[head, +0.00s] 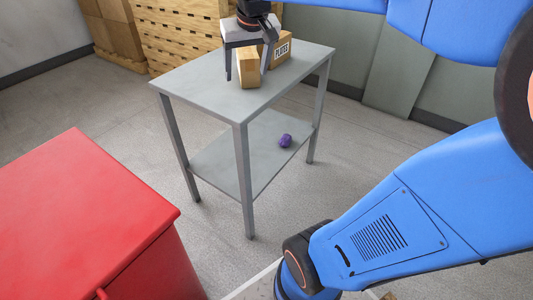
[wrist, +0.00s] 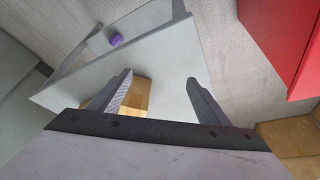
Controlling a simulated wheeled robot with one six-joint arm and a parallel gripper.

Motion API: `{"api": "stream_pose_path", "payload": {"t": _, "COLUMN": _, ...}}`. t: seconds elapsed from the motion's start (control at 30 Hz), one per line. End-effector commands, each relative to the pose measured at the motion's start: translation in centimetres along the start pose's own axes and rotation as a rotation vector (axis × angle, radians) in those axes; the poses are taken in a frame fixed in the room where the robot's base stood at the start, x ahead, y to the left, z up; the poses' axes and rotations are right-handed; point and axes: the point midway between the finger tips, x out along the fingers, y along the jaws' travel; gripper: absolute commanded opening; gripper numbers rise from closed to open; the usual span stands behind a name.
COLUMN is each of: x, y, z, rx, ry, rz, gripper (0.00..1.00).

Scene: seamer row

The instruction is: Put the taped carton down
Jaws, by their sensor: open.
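In the wrist view, the carton (wrist: 141,96) shows beside and partly behind the left finger, with clear room towards the right finger. My gripper (wrist: 160,82) is open there. Its palm hides the rest of the carton.
A purple object (head: 285,140) lies on the table's lower shelf. A red cabinet (head: 85,215) stands at the front left. Wooden crates (head: 180,35) and brown boxes (head: 112,30) are stacked at the back. The table's near left top is bare, and the floor between table and cabinet is clear.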

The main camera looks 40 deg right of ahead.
Motion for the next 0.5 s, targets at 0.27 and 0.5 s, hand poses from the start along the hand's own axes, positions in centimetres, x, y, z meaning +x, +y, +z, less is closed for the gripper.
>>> {"api": "stream_pose_path", "payload": {"t": 0.27, "x": 0.8, "y": -1.7, "z": 12.3, "rx": -0.117, "ry": 0.009, "rz": -0.049, "gripper": 0.70}}
{"api": "stream_pose_path", "payload": {"t": 0.5, "x": 2.9, "y": -2.1, "z": 21.0, "rx": -0.202, "ry": 0.013, "rz": -0.085, "gripper": 0.70}}
